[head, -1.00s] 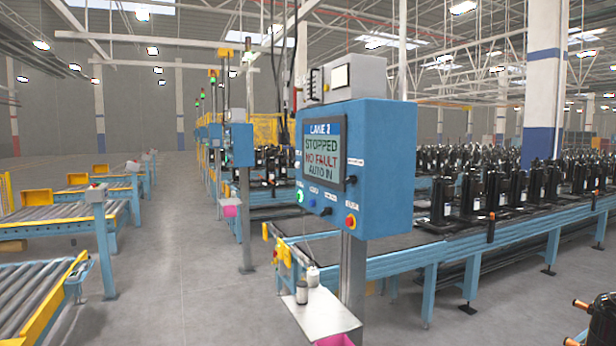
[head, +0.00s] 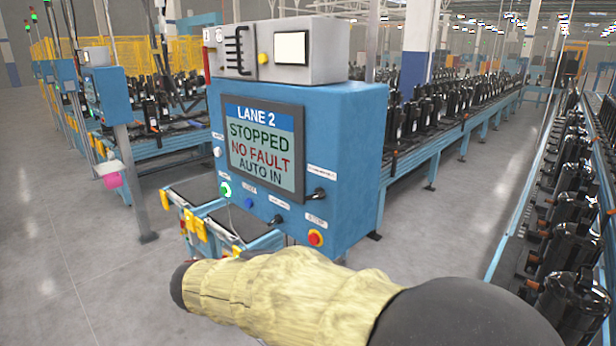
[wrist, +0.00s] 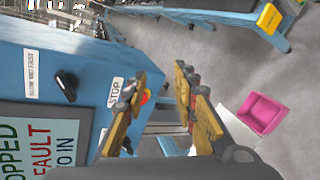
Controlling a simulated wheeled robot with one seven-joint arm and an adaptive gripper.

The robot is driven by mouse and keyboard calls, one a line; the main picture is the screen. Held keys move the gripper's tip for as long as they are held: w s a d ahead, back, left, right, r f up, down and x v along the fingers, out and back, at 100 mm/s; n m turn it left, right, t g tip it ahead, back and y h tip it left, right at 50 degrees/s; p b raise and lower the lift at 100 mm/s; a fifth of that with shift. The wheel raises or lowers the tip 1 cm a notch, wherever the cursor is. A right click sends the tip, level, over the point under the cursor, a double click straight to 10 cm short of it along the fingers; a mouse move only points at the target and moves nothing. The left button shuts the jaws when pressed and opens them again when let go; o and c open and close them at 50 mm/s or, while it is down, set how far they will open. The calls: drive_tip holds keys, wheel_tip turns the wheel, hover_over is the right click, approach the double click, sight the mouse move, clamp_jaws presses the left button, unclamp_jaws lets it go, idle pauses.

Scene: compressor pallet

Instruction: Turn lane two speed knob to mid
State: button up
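The blue lane 2 panel (head: 345,150) has a screen (head: 264,150) reading STOPPED, NO FAULT, AUTO IN. The black speed knob (head: 316,194) sits right of the screen's lower corner. In the wrist view the knob (wrist: 66,85) is beside a SLOW MID FAST label (wrist: 31,75); its exact setting is unclear. My gripper (wrist: 166,75) is open and empty, apart from the knob and to its right in the wrist view. The red stop button (head: 315,238) is partly hidden behind a finger in the wrist view. My sleeved arm hides the gripper in the head view.
Another black selector (head: 275,220), a blue button (head: 249,203) and a lit green button (head: 225,189) are on the same panel face. A grey box (head: 275,50) stands on top. A conveyor with black compressors (head: 565,230) runs at right. Grey floor (head: 50,230) is clear at left.

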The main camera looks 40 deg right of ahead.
sight(312, 198)
drive_tip(key=w+d+r+n+t+h+p, duration=0.15)
drive_tip(key=w+r+h+p, duration=0.3)
drive_tip(key=w+r, duration=0.5)
drive_tip(key=shift+n, duration=0.35)
drive_tip(key=d, duration=0.2)
drive_tip(key=d+p, duration=0.1)
drive_tip(key=d, duration=0.1)
drive_tip(key=d+r, duration=0.1)
drive_tip(key=d, duration=0.2)
drive_tip(key=shift+s+d, duration=0.1)
drive_tip(key=shift+s, duration=0.3)
drive_tip(key=shift+c, duration=0.4)
clamp_jaws()
